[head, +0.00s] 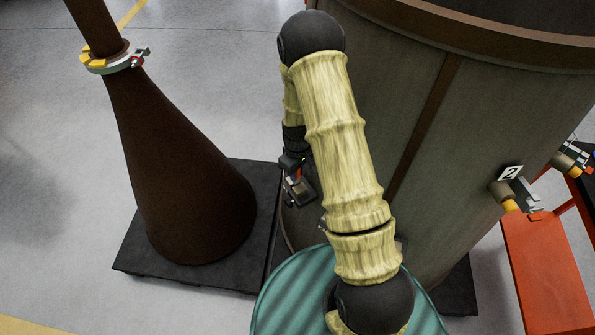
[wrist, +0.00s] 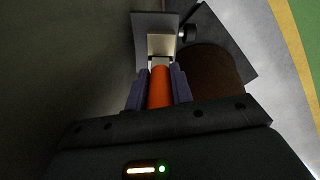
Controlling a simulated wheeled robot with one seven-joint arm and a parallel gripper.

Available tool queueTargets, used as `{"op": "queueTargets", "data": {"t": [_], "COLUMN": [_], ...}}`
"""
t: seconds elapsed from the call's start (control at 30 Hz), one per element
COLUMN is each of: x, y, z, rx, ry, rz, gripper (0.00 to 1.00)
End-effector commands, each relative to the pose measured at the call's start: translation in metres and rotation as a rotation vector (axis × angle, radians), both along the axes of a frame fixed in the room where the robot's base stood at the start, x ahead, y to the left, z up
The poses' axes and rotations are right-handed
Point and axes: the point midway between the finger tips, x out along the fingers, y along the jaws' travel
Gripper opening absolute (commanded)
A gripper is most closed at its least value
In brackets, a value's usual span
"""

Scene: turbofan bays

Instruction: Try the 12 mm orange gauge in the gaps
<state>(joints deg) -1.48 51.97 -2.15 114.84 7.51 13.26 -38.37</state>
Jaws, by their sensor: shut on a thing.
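My gripper (wrist: 159,78) is shut on the orange gauge (wrist: 159,92), which lies between its two dark purple fingers and points straight ahead. Just beyond the gauge's tip, in the wrist view, a pale block (wrist: 161,45) stands in front of a dark plate (wrist: 150,22), with a black knob at its right. The tip looks close to the pale block; I cannot tell whether it touches or enters a gap. In the head view my gripper (head: 296,170) is small and partly hidden behind my arm, beside the large casing's left side, with a grey fitting (head: 299,190) just below it.
The large grey-brown casing (head: 410,110) fills the right. A fitting (head: 518,192) with a "2" label (head: 510,173) sits on its right side, above a red cart (head: 548,275). A brown cone (head: 190,190) stands on a black base (head: 185,278) at left. Floor at far left is clear.

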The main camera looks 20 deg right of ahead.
Motion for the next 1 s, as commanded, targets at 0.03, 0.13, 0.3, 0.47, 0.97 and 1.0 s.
{"op": "queueTargets", "data": {"t": [0.03, 0.13, 0.3, 0.47, 0.97, 1.0], "x": [0.0, 0.0, 0.0, 0.0, 0.0, 0.0], "y": [0.0, 0.0, 0.0, 0.0, 0.0, 0.0], "z": [0.006, 0.012, 0.021, 0.03, 0.053, 0.053], "rx": [0.001, 0.001, 0.0, 0.001, 0.0, 0.0], "ry": [-0.001, -0.001, -0.001, -0.001, 0.0, 0.0], "rz": [0.0, 0.0, -0.001, -0.001, 0.0, 0.0], "gripper": [0.0, 0.0, 0.0, 0.0, 0.0, 0.0]}}
